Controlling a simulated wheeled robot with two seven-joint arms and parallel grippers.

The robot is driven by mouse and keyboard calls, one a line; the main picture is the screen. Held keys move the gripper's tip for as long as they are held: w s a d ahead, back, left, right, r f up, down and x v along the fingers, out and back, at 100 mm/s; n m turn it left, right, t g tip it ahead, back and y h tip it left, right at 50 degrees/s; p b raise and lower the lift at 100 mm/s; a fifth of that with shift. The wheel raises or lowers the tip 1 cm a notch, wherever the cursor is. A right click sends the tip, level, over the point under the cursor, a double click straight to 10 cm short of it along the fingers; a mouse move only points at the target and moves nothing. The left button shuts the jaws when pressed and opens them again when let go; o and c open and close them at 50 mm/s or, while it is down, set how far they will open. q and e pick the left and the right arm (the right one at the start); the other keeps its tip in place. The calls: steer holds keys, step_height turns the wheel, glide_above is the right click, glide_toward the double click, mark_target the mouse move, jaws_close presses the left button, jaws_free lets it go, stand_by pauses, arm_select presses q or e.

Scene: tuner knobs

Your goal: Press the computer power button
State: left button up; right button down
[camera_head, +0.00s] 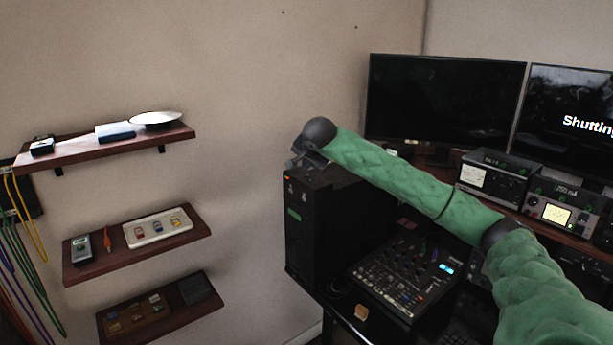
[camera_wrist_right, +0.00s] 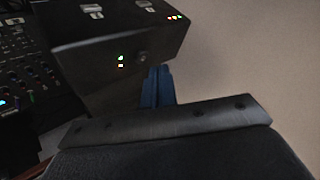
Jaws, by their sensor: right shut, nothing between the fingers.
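The black computer tower (camera_head: 325,225) stands on the desk in the middle of the head view. My right gripper (camera_head: 296,158) is at the tower's upper front corner, partly hidden by my wrist. In the right wrist view the shut, empty fingers (camera_wrist_right: 157,76) show as blue-grey shapes just below and right of the button. I cannot tell whether they touch the tower. My left gripper is not in view.
A dark monitor (camera_head: 445,100) and another monitor (camera_head: 567,110) reading "Shutting" stand at the back right. A mixer (camera_head: 408,275) lies right of the tower, with radio units (camera_head: 495,178) behind. Wall shelves (camera_head: 105,149) hang at left. The wall space left of the tower is clear.

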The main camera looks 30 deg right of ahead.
mark_target(307, 178)
steer(key=shift+r+p, duration=0.9)
steer(key=shift+r, duration=1.5)
